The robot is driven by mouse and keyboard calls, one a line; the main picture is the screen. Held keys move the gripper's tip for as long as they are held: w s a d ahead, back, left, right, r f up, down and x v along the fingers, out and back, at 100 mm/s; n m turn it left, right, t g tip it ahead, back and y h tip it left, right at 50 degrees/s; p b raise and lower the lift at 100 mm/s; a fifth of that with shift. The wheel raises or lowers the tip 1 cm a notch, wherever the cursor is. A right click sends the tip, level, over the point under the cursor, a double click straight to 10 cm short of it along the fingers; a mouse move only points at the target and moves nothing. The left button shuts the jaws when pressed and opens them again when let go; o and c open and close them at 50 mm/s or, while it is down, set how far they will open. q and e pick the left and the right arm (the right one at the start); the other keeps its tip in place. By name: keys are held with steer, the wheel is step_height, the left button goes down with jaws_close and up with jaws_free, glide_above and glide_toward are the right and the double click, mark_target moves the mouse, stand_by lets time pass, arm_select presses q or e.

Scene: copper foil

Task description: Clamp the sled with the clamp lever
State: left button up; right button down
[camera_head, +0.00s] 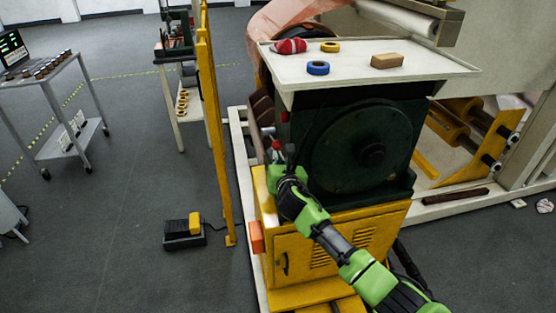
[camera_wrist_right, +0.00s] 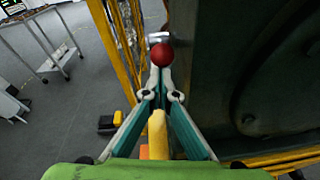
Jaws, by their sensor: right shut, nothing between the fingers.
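My right gripper (camera_head: 283,155) is at the left side of the dark green machine, its fingers shut with nothing between them. In the right wrist view its fingertips (camera_wrist_right: 162,78) meet just in front of a round red knob (camera_wrist_right: 161,54), which I take as the end of the clamp lever. The knob lines up with the tips; I cannot tell whether they touch. A small red spot, probably the same knob (camera_head: 277,144), shows beside the gripper in the head view. I cannot make out the sled for sure. My left gripper is out of view.
The dark green machine (camera_head: 340,130) stands on a yellow cabinet (camera_head: 350,245), under a shelf (camera_head: 440,68) with tape rolls and a block. A yellow post (camera_head: 212,110) rises to the left. A foot pedal (camera_head: 184,230) lies on the floor.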

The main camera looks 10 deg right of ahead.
steer(key=shift+w+r+p, duration=0.6)
steer(key=shift+r+p, duration=0.5)
steer(key=shift+r, duration=0.3)
steer(key=shift+w+r+p, duration=0.65)
steer(key=shift+r+p, duration=0.45)
steer(key=shift+r, duration=0.35)
steer(key=shift+w+r+p, duration=0.6)
steer(key=shift+r+p, duration=0.5)
steer(key=shift+r, duration=0.3)
steer(key=shift+f, duration=0.1)
